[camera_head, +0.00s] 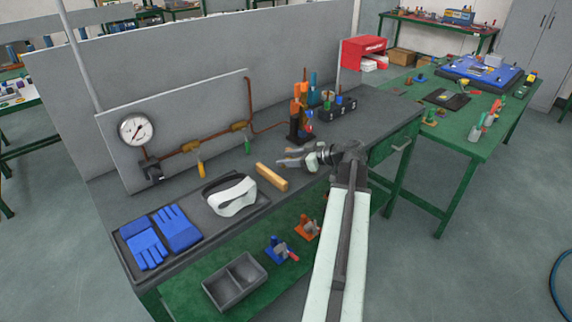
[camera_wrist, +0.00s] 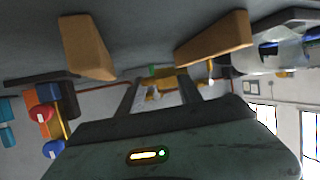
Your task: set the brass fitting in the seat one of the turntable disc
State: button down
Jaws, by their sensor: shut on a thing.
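My gripper (camera_head: 287,162) reaches over the dark grey bench at the centre of the head view. In the wrist view its two fingers (camera_wrist: 163,96) are shut on a small brass-coloured piece, the brass fitting (camera_wrist: 168,80), seen between the fingertips. The fitting is too small to make out in the head view. I cannot pick out the turntable disc or its seat one in either view.
A wooden block (camera_head: 271,177) lies beside my gripper, with white goggles (camera_head: 232,196) and blue gloves (camera_head: 178,229) further left. A gauge panel (camera_head: 185,115) with copper pipe stands behind. An orange and black stand (camera_head: 298,120) is close by. A green table (camera_head: 470,140) stands right.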

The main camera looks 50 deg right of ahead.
jog(key=shift+w+a, duration=0.25)
jog(key=shift+f+b, duration=0.45)
jog(key=shift+f, duration=0.2)
jog(key=c, duration=0.8)
grip_release()
jog(key=shift+r, duration=0.15)
jog(key=shift+r+p, duration=0.3)
jog(key=shift+p, duration=0.15)
jog(key=shift+s+r+p, duration=0.15)
jog(key=shift+r+p, duration=0.5)
jog(key=p+v, duration=0.3)
jog(key=v, duration=0.8)
jog(key=shift+s+d+p, duration=0.2)
jog(key=shift+s+p, duration=0.1)
jog(key=shift+p, duration=0.1)
jog(key=shift+o, duration=0.4)
jog(key=shift+f, duration=0.1)
